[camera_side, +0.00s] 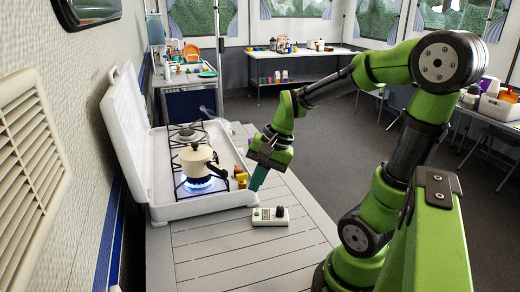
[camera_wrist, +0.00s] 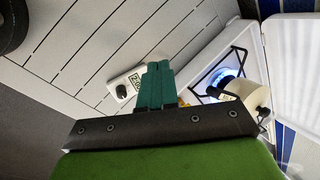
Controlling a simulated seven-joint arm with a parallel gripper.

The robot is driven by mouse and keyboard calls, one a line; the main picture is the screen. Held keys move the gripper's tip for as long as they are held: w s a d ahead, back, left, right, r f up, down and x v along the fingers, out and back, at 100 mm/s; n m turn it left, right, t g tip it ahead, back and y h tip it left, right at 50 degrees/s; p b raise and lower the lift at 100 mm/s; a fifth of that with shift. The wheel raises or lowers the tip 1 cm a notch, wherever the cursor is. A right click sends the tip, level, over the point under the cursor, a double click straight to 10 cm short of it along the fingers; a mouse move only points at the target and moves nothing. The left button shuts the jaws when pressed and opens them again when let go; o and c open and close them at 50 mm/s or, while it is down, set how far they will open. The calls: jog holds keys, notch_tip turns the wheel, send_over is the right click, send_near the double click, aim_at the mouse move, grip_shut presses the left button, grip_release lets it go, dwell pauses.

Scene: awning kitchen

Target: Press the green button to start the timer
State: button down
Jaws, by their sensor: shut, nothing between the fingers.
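A small white timer box (camera_side: 270,217) lies on the slatted table in front of the stove. In the side view it has a dark round knob (camera_side: 279,211) at its right end, a small display in the middle and a small green button (camera_side: 257,212) at its left end. It also shows in the wrist view (camera_wrist: 122,86), where my fingers hide part of it. My gripper (camera_side: 254,187) is shut and empty, its green fingers pointing down, above and behind the timer's left end in the side view. The gripper (camera_wrist: 158,66) appears apart from the timer.
A white camping stove (camera_side: 215,206) with its lid up stands left of my gripper. A cream pot (camera_side: 197,160) sits over a lit blue flame. Small yellow and red items (camera_side: 241,178) stand at the stove's right edge. The table (camera_side: 240,250) around the timer is clear.

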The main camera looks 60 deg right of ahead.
aim_at(259, 214)
jog(key=w+d+f+m+t+y, duration=0.1)
jog(key=d+m, duration=0.3)
jog(key=m, duration=0.6)
jog(key=w+d+f+m+t+y, duration=0.1)
jog(key=w+d+f+m+y, duration=0.1)
jog(key=m, duration=0.8)
jog(key=shift+d+f+m+y, duration=0.3)
jog(key=shift+d+f+y, duration=0.15)
jog(key=shift+d+y, duration=0.45)
jog(key=shift+w, duration=0.1)
jog(key=shift+f, duration=4.45)
jog(key=shift+f, duration=0.1)
jog(key=shift+f, duration=0.3)
